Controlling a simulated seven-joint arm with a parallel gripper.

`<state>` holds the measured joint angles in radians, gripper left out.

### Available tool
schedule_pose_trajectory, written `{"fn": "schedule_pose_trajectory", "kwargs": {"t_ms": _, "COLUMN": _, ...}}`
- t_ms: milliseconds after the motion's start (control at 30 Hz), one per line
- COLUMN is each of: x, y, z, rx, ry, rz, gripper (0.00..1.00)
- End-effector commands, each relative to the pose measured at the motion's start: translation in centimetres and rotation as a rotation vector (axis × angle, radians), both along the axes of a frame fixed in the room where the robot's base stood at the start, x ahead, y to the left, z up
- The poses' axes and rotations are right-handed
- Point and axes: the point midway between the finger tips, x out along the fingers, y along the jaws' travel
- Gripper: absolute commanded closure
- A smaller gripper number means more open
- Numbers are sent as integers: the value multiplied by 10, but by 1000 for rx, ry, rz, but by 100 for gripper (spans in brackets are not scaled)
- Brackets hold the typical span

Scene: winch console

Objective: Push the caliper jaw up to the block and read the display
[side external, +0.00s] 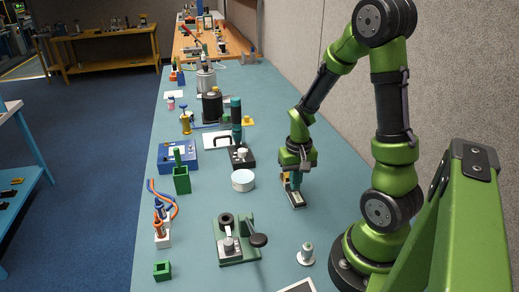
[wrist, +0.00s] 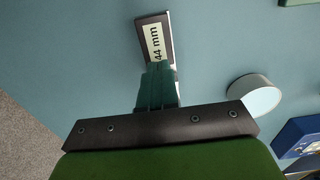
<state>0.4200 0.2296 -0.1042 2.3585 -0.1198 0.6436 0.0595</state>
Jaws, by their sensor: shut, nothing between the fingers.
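The caliper (side external: 295,200) is a small dark, narrow device lying flat on the blue-green table, below my gripper (side external: 296,184). In the wrist view its pale display (wrist: 155,42) reads "44 mm", turned sideways. My gripper's teal fingers (wrist: 157,78) are shut with nothing between them. They are down at the near end of the caliper and cover that part of it. A small tan piece (side external: 286,177) shows beside the fingers in the side view; I cannot tell whether it is the block. The caliper jaw is hidden, and contact with it cannot be made out.
A white round container (side external: 243,181) stands left of my gripper; it also shows in the wrist view (wrist: 256,96). A green lever fixture (side external: 238,240) and a small metal post (side external: 306,254) stand nearer. A blue box (side external: 178,157) is farther left. The wall runs along the right.

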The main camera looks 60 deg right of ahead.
Motion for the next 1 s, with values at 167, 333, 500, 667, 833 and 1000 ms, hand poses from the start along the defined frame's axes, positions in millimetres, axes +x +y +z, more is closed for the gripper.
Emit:
{"fn": "schedule_pose_trajectory", "kwargs": {"t_ms": 167, "x": 0, "y": 0, "z": -6, "rx": 1, "ry": 1, "rz": -1, "gripper": 100}}
{"fn": "schedule_pose_trajectory", "kwargs": {"t_ms": 333, "x": 0, "y": 0, "z": -11, "rx": 1, "ry": 1, "rz": 0, "gripper": 100}}
{"fn": "schedule_pose_trajectory", "kwargs": {"t_ms": 500, "x": 0, "y": 0, "z": -13, "rx": 0, "ry": 0, "rz": 0, "gripper": 100}}
{"fn": "schedule_pose_trajectory", "kwargs": {"t_ms": 667, "x": 0, "y": 0, "z": -10, "rx": 0, "ry": 0, "rz": 0, "gripper": 100}}
{"fn": "schedule_pose_trajectory", "kwargs": {"t_ms": 833, "x": 0, "y": 0, "z": -9, "rx": 1, "ry": 1, "rz": 0, "gripper": 100}}
{"fn": "schedule_pose_trajectory", "kwargs": {"t_ms": 1000, "x": 0, "y": 0, "z": -9, "rx": 0, "ry": 0, "rz": 0, "gripper": 100}}
